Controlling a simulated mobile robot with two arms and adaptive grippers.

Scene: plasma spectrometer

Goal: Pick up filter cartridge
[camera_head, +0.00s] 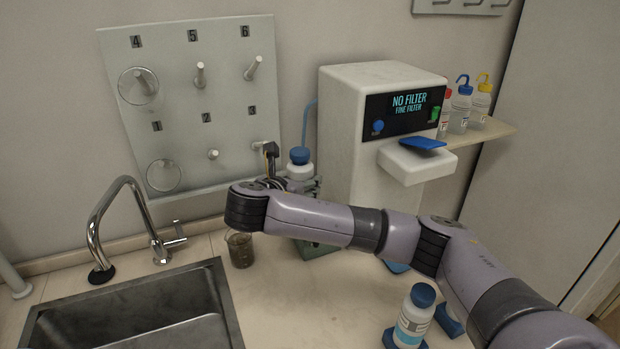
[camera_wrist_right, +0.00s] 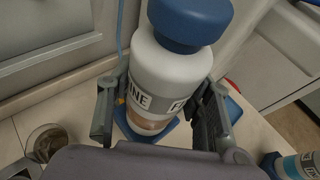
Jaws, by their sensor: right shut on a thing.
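The filter cartridge (camera_wrist_right: 175,75) is a white bottle with a blue cap and a grey label reading "INE" and "F". It stands upright between the fingers of my right gripper (camera_wrist_right: 158,110), which is shut on its sides. A blue base (camera_wrist_right: 140,130) shows beneath it; I cannot tell whether they touch. In the head view the cartridge (camera_head: 299,170) is left of the white machine, its lower part hidden by my right gripper (camera_head: 302,186) and arm. My left gripper is not in view.
The white machine (camera_head: 350,130) displays "NO FILTER FINE FILTER". A second blue-capped bottle (camera_head: 413,318) stands at the front. A beaker (camera_head: 240,250) of dark liquid is near the sink (camera_head: 130,310) and faucet (camera_head: 130,190). A pegboard (camera_head: 190,110) hangs behind.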

